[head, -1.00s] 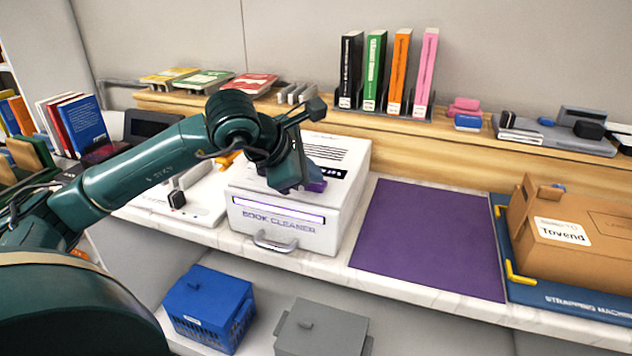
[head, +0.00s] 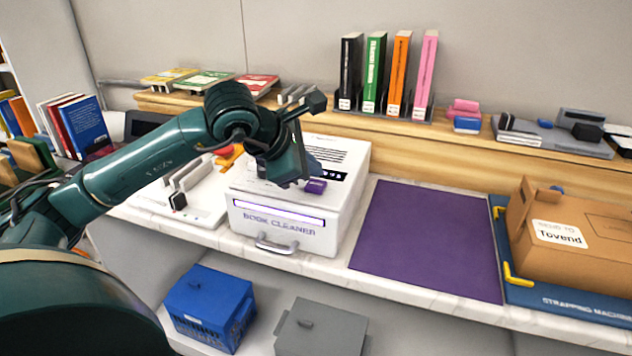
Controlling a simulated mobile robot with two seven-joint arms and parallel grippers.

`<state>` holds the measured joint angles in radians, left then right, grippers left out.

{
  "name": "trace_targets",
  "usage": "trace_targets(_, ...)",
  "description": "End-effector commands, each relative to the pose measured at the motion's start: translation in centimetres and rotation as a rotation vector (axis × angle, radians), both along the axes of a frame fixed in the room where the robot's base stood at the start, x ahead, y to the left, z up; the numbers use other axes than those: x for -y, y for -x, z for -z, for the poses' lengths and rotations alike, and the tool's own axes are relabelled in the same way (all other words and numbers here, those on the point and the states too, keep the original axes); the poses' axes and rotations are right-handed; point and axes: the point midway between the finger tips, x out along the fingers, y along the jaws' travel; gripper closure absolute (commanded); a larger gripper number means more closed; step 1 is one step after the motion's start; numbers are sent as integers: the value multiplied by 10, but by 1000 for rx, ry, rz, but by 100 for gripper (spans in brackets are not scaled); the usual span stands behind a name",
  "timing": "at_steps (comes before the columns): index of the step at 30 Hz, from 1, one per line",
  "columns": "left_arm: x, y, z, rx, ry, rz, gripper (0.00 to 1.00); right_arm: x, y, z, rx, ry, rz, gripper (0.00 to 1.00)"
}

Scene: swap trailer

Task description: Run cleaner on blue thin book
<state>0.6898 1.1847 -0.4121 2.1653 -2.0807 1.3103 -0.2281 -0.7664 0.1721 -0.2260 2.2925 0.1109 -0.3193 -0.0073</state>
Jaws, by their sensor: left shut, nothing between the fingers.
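The white book cleaner (head: 352,200) stands on the marble counter, with a lit purple slot and a metal handle on its front. A purple button (head: 316,187) sits at the front edge of its top. My left gripper (head: 294,183) is shut and empty, pointing down over the cleaner's top just left of the button; I cannot tell whether it touches. It hides part of the top. No blue thin book shows at the cleaner, and its inside is hidden. A blue book (head: 83,126) stands upright at the far left; I cannot tell if it is the task's one. My right gripper is out of view.
A bare purple mat (head: 428,240) lies right of the cleaner. Beyond it a cardboard box (head: 570,225) sits on the blue strapping machine (head: 575,300). Upright binders (head: 374,72) stand on the wooden ledge behind. A blue crate (head: 208,305) and grey bin (head: 322,330) are below.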

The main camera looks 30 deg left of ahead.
Motion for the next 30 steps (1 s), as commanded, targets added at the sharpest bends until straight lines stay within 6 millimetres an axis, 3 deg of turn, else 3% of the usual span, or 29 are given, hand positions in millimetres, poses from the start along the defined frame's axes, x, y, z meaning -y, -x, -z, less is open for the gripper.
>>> trace_targets(18, 0, 0, -50, 1, 1, 1, 100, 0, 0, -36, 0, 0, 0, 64)
trace_targets(30, 0, 0, -50, 0, 0, 0, 100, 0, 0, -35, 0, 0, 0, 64)
